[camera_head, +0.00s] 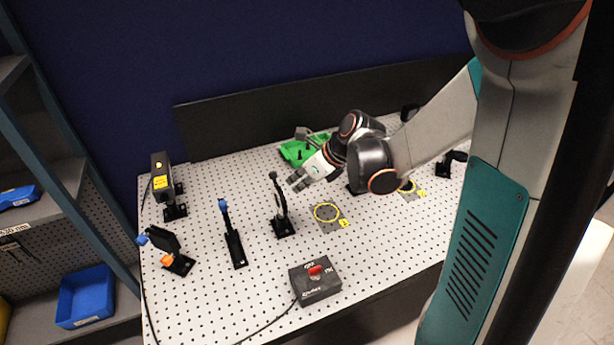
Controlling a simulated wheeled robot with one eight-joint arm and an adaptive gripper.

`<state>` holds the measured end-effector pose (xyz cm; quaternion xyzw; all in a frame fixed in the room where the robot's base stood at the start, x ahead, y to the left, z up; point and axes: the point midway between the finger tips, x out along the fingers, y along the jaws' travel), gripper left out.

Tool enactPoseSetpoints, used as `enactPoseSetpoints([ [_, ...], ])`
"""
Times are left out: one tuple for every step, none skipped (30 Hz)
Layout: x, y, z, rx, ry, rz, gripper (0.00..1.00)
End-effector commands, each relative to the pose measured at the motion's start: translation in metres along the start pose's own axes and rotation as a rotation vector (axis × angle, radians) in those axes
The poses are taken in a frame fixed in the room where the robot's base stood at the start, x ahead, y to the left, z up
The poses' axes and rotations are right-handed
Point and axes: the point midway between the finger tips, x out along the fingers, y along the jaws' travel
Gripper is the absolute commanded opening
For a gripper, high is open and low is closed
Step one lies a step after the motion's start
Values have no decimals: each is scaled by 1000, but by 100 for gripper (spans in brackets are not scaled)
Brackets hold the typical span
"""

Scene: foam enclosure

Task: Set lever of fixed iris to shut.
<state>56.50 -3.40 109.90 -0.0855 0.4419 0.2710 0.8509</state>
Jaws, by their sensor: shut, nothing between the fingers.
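A thin black upright mount on a black base (280,208), near the middle of the board, looks like the fixed iris. A small knob-like tip shows at its top, but its lever and the lever's setting are too small to make out. My gripper (294,182) is shut and empty, just right of the upper part of this mount. Its fingertips point left and down toward it. I cannot tell whether they touch it.
A blue-topped mount (232,240) stands left of the iris. A black device with a yellow label (160,172) and an orange-and-blue mount (170,250) stand farther left. A black box with a red switch (316,280) lies in front.

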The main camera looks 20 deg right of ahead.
Motion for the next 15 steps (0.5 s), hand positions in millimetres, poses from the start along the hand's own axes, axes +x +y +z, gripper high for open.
enactPoseSetpoints([
  [6, 0, 6, -3, 0, 1, 0],
  [8, 1, 9, -3, 0, 1, 0],
  [11, 1, 13, -3, -1, 1, 0],
  [13, 0, 15, -2, -1, 1, 0],
  [15, 0, 16, -2, -1, 1, 0],
  [17, 0, 18, -2, -1, 1, 0],
  [18, 0, 20, -2, 0, 1, 0],
  [19, 0, 21, -2, 0, 1, 0],
  [20, 0, 22, -1, 0, 1, 0],
  [20, 0, 22, -1, 0, 1, 0],
  [20, 0, 23, -1, 0, 1, 0],
  [21, 0, 23, -1, 0, 1, 0],
  [21, 0, 23, -1, 0, 1, 0],
  [21, 0, 23, -1, 0, 0, 0],
  [20, 0, 23, -1, 0, 0, 0],
])
